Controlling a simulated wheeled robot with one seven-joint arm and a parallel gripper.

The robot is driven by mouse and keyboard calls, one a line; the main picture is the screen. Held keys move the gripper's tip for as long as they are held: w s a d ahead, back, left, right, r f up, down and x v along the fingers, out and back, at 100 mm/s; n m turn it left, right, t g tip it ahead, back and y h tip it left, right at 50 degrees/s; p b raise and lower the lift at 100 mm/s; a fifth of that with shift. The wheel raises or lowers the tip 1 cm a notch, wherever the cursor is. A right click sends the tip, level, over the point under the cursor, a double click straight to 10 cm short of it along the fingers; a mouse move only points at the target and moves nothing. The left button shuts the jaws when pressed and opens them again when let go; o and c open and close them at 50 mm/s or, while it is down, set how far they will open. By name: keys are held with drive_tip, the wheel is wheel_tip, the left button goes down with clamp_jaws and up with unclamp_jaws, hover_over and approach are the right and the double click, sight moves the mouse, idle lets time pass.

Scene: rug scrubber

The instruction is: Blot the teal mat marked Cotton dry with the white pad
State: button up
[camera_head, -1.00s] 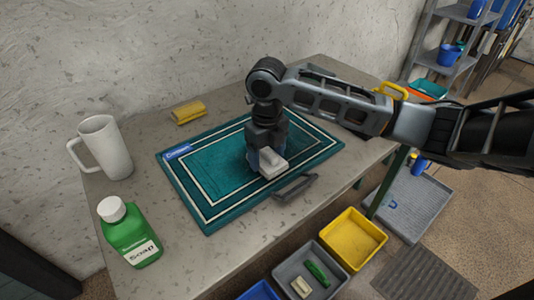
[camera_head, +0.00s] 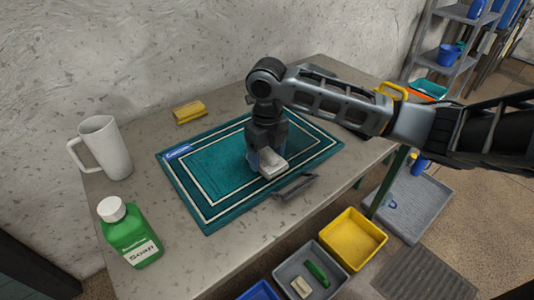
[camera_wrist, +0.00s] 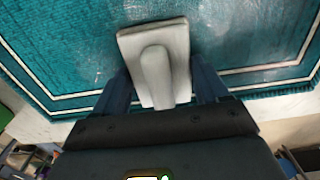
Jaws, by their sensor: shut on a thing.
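The teal mat (camera_head: 212,170) lies flat on the table, with white border lines and a blue label at its upper left corner. My gripper (camera_head: 262,163) is over the middle of the mat, pointing down, shut on the white pad (camera_head: 272,164). In the wrist view the white pad (camera_wrist: 178,50) has a raised handle between my two fingers (camera_wrist: 158,88). The pad is at the mat's surface; I cannot tell how firmly it presses. In the wrist view the teal mat (camera_wrist: 80,45) shows pale, shiny patches near the pad.
A yellow sponge-like block (camera_head: 188,112) lies behind the mat. A white jug (camera_head: 104,148) and a green soap bottle (camera_head: 130,232) stand at the left. A dark handle-shaped thing (camera_head: 295,187) is at the mat's front edge. Yellow (camera_head: 352,240) and grey (camera_head: 308,272) bins sit below the table front.

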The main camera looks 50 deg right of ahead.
drive_tip(key=shift+r+p, duration=1.5)
drive_tip(key=shift+r, duration=0.75)
